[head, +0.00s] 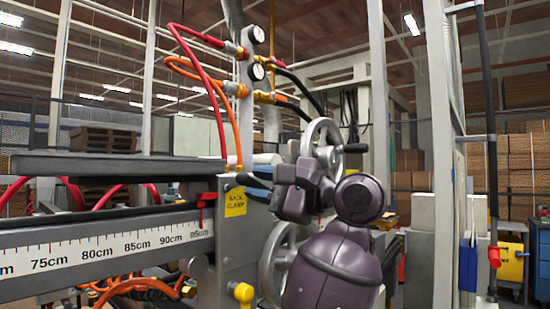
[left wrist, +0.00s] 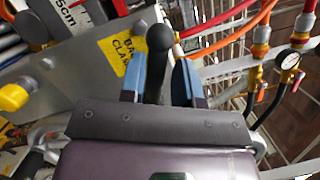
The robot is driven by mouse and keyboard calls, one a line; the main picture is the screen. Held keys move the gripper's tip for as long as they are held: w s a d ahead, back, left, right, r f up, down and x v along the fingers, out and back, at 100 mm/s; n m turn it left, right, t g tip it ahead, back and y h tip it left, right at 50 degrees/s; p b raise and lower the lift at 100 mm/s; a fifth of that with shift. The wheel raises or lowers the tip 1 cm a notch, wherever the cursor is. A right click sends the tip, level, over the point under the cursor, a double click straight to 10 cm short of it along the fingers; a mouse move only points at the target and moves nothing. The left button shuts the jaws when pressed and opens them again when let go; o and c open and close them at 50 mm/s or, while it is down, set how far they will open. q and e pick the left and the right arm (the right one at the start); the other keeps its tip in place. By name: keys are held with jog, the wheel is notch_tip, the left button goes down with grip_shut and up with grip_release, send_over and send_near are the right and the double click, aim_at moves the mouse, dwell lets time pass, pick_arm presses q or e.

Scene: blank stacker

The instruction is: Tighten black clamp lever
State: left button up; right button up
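The black clamp lever has a round knob at its end, and in the left wrist view the lever (left wrist: 160,40) stands between my left gripper's two blue-padded fingers (left wrist: 158,82). The fingers are apart on either side of its shaft, and I see no clear grip on it. In the head view the lever's dark knob (head: 229,187) shows just above the yellow "BACK CLAMP" label (head: 235,205). The left gripper (head: 258,180) reaches there from the right, its fingers partly hidden by its own purple wrist. The label also shows in the left wrist view (left wrist: 122,50). My right gripper is not in view.
A grey handwheel (head: 318,140) with a black handle stands just behind my wrist. Red and orange hoses (head: 217,110) and gauges rise above the clamp. A ruler rail (head: 110,245) with a red pointer (head: 207,198) runs left. A yellow knob (head: 243,292) sits below.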

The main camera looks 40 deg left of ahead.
pick_arm(q)
jog(key=shift+w+r+m+t+y+p, duration=0.8)
jog(key=shift+w+r+m+t+p, duration=1)
jog(key=shift+m+p, duration=5.05)
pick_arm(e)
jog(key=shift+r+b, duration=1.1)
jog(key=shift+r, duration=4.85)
pick_arm(q)
jog(key=d+f+m+b, duration=0.2)
jog(key=d+f+b, duration=0.1)
jog(key=d, duration=0.6)
jog(key=shift+f+t+b, duration=0.15)
jog(key=shift+t+b, duration=0.25)
jog(key=shift+b, duration=0.05)
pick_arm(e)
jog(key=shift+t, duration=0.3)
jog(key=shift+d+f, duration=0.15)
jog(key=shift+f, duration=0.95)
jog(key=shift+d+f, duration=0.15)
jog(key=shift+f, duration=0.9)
